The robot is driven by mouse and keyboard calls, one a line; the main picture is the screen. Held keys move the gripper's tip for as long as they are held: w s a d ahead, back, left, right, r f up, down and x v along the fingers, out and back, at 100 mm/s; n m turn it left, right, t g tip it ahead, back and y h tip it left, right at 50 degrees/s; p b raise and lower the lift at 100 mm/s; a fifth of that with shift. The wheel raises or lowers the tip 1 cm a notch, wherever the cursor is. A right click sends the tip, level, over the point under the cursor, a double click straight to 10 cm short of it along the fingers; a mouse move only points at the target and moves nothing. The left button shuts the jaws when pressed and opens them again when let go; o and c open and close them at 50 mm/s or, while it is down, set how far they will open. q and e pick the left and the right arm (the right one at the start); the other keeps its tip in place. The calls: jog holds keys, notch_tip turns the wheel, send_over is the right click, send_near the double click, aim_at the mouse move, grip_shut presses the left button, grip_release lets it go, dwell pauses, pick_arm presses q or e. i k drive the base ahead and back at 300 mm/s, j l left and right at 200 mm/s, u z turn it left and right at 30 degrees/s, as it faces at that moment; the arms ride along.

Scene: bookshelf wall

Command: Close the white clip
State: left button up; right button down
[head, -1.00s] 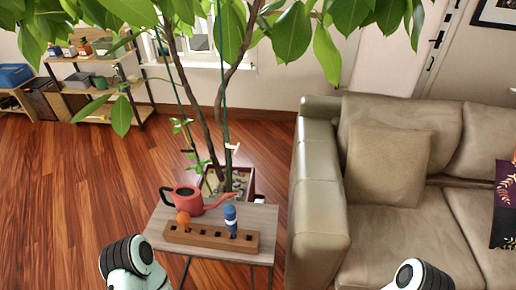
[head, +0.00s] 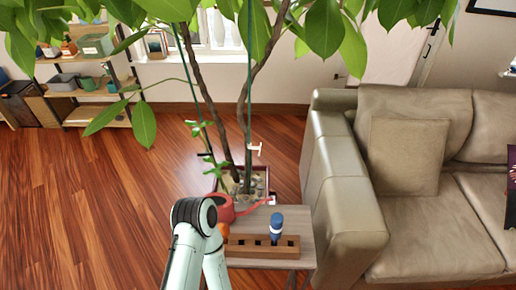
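The white clip (head: 255,149) sits on the thin green stake (head: 249,110) of the potted plant, above the pot (head: 258,181). It is small, and I cannot tell whether its jaws are open or shut. My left arm rises from the bottom of the head view, left of the table and below the clip, with a bent joint in front of the red watering can (head: 224,208). I make out no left gripper fingers. My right arm and gripper are out of view.
A small table (head: 298,227) holds the watering can, a wooden block with holes (head: 262,247) and a blue tool (head: 277,226) standing in it. A beige sofa (head: 345,215) stands close on the right. Leaves hang overhead. The wooden floor on the left is clear.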

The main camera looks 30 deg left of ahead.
aim_at(250, 147)
jog(key=j+z, duration=0.15)
jog(key=j, duration=0.2)
jog(key=k+j+z, duration=0.1)
jog(key=j, duration=0.25)
jog(key=k+j+z, duration=0.15)
jog(key=j, duration=0.2)
jog(key=k+j, duration=0.1)
jog(key=j, duration=0.25)
jog(key=k+j, duration=0.1)
jog(key=j, duration=0.25)
jog(key=k+j+z, duration=0.1)
jog(key=j, duration=0.3)
